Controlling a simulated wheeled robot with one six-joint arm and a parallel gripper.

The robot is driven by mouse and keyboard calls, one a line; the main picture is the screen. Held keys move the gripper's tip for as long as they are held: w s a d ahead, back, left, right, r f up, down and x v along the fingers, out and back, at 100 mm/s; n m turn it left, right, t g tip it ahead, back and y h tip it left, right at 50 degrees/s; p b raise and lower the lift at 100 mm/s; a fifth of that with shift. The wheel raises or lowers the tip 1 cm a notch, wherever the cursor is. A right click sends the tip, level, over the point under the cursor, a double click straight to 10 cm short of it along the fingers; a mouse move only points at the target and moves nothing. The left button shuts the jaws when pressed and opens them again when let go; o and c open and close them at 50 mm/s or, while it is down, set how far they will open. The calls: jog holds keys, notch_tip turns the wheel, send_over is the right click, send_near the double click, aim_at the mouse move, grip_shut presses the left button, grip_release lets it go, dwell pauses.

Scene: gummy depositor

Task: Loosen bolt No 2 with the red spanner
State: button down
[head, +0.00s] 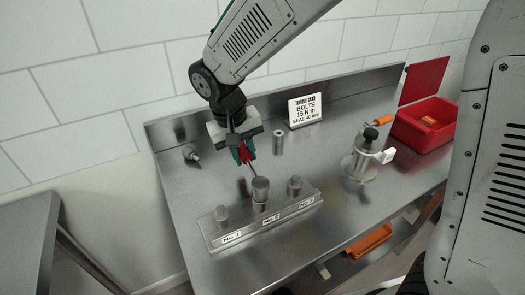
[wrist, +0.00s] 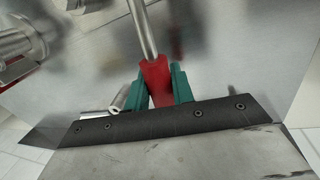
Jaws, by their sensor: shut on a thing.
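My gripper (head: 241,152) is shut on the red handle of the red spanner (head: 247,153). The spanner's handle shows between the green fingers (wrist: 158,88) in the wrist view, with its steel shaft (wrist: 144,30) running up out of the picture. In the head view the spanner slants down toward bolt No 2 (head: 260,189), the middle one of three on a steel block (head: 262,222). Its far end is small and close to the bolt; I cannot tell whether it touches. The No 2 label is partly hidden in glare and small.
Bolts No 1 (head: 221,213) and No 3 (head: 294,186) stand either side. A torque card (head: 305,110) and a metal cylinder (head: 278,142) stand behind. A clamp-like device (head: 361,160) and an open red box (head: 424,125) are at right. The bench front left is clear.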

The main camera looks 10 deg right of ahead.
aim_at(247, 149)
jog(key=shift+a+r, duration=0.1)
jog(key=shift+r, duration=1.15)
jog(key=shift+r, duration=0.1)
jog(key=shift+r, duration=1.85)
